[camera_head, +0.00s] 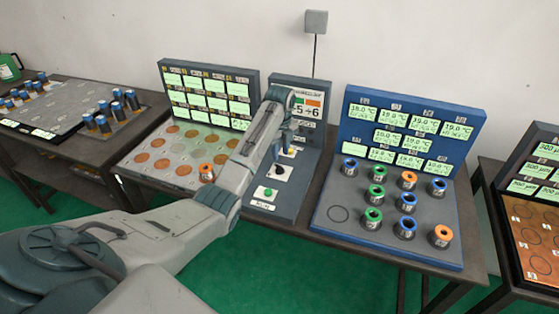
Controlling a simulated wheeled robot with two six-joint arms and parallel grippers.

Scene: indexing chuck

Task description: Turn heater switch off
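A grey upright control panel (305,92) stands in the middle of the table, with an orange and green display reading like "5→6". On its sloping base are a white plate (287,174) with a dark control, partly covered by my gripper, and a green button (268,192) on another white plate. Which control is the heater switch I cannot tell, as the labels are too small. My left arm reaches over from the lower left and bends down at the panel. My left gripper (277,164) points down at the dark control; whether it touches is unclear. Its fingers are too small to read. My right gripper is not in view.
Side tables stand at both edges.

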